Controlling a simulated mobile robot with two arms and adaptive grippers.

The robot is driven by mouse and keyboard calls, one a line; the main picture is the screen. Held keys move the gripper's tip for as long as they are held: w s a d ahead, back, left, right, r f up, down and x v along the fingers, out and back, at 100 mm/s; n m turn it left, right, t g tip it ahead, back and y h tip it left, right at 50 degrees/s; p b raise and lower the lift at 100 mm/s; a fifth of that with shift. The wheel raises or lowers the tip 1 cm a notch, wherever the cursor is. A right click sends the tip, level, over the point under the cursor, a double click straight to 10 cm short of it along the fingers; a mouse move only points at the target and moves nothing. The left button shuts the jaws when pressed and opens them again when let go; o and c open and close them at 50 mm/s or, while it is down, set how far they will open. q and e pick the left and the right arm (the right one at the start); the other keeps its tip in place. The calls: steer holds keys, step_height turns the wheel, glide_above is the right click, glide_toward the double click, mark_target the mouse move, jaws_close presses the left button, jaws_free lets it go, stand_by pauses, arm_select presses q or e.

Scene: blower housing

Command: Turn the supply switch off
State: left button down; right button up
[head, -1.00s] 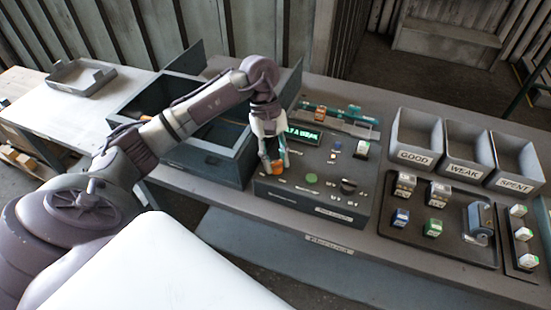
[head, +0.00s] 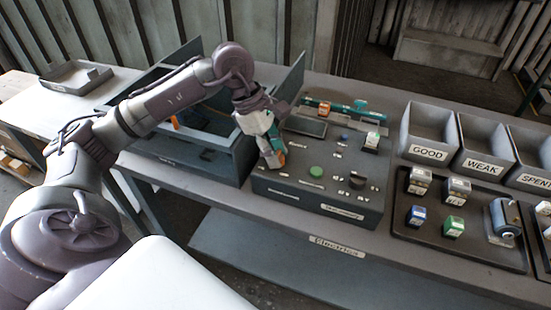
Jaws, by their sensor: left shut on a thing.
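The control box (head: 320,195) stands on the bench with a sloped top panel. An orange switch (head: 279,160) sits at the left of that panel. My left gripper (head: 272,158) is down over it and shut on it, hiding most of it. The display (head: 305,126) at the back of the panel is dark. A green button (head: 316,173) and a black knob (head: 357,180) are to the right of the gripper. The small labels are too blurred to read. My right gripper is not in view.
An open grey box (head: 215,158) stands left of the control box, close to my left arm. Bins marked GOOD (head: 427,154) and WEAK (head: 482,166) stand at the right. A dark tray (head: 440,250) with small blocks lies in front of them.

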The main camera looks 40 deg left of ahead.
arm_select(q)
steer(key=n+b, duration=0.1)
steer(key=n, duration=0.1)
steer(key=n+t+y+b, duration=0.1)
steer(key=n, duration=0.1)
steer(key=shift+s+f+n+t+b, duration=0.1)
steer(key=shift+f+n+t+b, duration=0.05)
steer(key=shift+n+t+b, duration=0.2)
steer(key=shift+d+n+t+y+b, duration=0.1)
steer(key=shift+n+t+y+b, duration=0.25)
steer(key=shift+n, duration=0.6)
steer(key=shift+n+t+y+b, duration=0.15)
steer(key=shift+n+b, duration=0.3)
steer(key=shift+n, duration=0.45)
steer(key=c, duration=0.8)
jaws_free()
steer(key=shift+r, duration=0.3)
steer(key=v, duration=1.1)
steer(key=shift+s+r, duration=0.2)
steer(key=shift+r, duration=0.15)
